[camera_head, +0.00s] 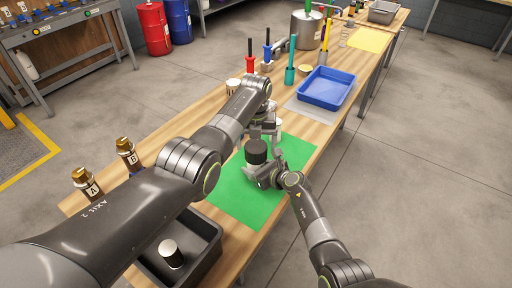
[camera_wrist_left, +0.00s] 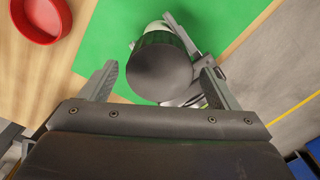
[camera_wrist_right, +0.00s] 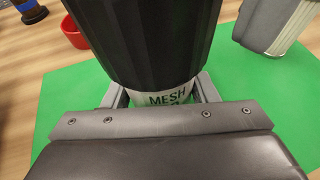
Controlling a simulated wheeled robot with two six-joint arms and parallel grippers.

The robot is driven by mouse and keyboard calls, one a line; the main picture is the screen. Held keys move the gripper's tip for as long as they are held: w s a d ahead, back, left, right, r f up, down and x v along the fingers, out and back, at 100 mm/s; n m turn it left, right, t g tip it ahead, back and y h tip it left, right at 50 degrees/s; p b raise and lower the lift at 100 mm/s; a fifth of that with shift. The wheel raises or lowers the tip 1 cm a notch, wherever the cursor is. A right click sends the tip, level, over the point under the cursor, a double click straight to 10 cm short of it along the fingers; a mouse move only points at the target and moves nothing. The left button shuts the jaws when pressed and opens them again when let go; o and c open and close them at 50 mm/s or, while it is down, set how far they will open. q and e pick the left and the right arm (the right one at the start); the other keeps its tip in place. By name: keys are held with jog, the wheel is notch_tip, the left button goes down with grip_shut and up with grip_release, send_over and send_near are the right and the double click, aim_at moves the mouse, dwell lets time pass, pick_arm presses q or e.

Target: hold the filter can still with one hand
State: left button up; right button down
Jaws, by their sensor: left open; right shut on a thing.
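The filter can (camera_head: 256,152) has a black ribbed upper part and a white label reading MESH, seen in the right wrist view (camera_wrist_right: 160,98). It appears upright over the green mat (camera_head: 241,205). My right gripper (camera_head: 262,172) is shut around its lower, labelled part. My left gripper (camera_head: 264,133) is open just above and behind the can. In the left wrist view the can's round black top (camera_wrist_left: 160,73) lies between the spread left fingers, with no clear contact. Whether the can's base touches the mat is hidden.
A dark grey bin (camera_head: 208,228) holding a black-topped white can (camera_head: 172,253) stands at the near end. Brown bottles A (camera_head: 87,183) and B (camera_head: 128,154) stand at the left edge. A red bowl (camera_wrist_left: 42,17) is near the mat. A blue tray (camera_head: 326,88) lies farther back.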

pick_arm(q)
jog(key=shift+r, duration=1.05)
jog(key=shift+c, duration=0.2)
